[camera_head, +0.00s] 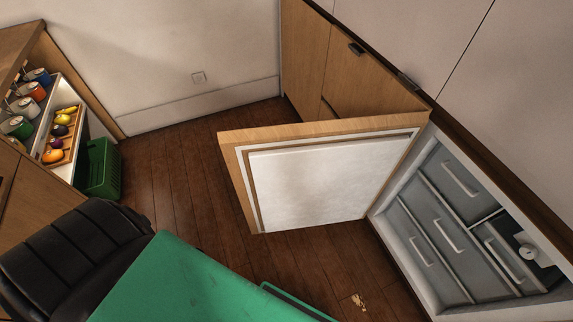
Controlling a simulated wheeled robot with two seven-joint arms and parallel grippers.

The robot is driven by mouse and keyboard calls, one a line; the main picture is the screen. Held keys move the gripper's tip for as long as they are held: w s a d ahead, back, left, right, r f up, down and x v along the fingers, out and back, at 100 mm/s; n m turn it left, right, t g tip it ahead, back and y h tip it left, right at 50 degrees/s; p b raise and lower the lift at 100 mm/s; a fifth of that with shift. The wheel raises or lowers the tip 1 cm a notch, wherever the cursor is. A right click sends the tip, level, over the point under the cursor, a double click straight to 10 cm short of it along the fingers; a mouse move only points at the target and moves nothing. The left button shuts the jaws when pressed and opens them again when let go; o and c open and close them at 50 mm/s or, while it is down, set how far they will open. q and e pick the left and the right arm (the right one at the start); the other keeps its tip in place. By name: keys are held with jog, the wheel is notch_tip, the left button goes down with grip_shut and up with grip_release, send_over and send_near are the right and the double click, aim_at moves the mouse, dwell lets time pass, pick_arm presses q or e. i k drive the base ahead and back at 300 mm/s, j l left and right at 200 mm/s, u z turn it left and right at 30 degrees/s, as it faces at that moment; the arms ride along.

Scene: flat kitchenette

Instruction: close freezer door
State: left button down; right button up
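The freezer door (325,180) stands wide open in the head view. Its white inner panel faces me, and its wood front edge runs along the top. It is hinged at the freezer's left side. The freezer (405,222) is at the right, with grey drawers (441,222) with white handles showing inside. The drawers look pushed in. Neither of my grippers shows in this view, and nothing is seen touching the door.
A green surface (190,285) and a black chair (75,255) fill the lower left. A green crate (101,168) stands on the floor beside an open drawer with cans and fruit. Small crumbs (358,301) lie on the floor. Wood floor (175,165) is clear left of the door.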

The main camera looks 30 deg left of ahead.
aim_at(296, 175)
jog(key=j+z, duration=0.25)
jog(key=j, duration=0.35)
jog(key=k+j+z, duration=0.25)
jog(key=j, duration=0.3)
jog(key=i+j+z, duration=0.15)
jog(key=j+z, duration=0.35)
jog(key=j, duration=0.55)
jog(key=j+z, duration=0.45)
jog(key=j, duration=0.55)
jog(key=k+j+z, duration=0.3)
jog(key=j, duration=0.15)
jog(key=k+j+z, duration=0.15)
jog(key=j+z, duration=0.15)
jog(key=j, duration=0.2)
jog(key=k+j+z, duration=0.3)
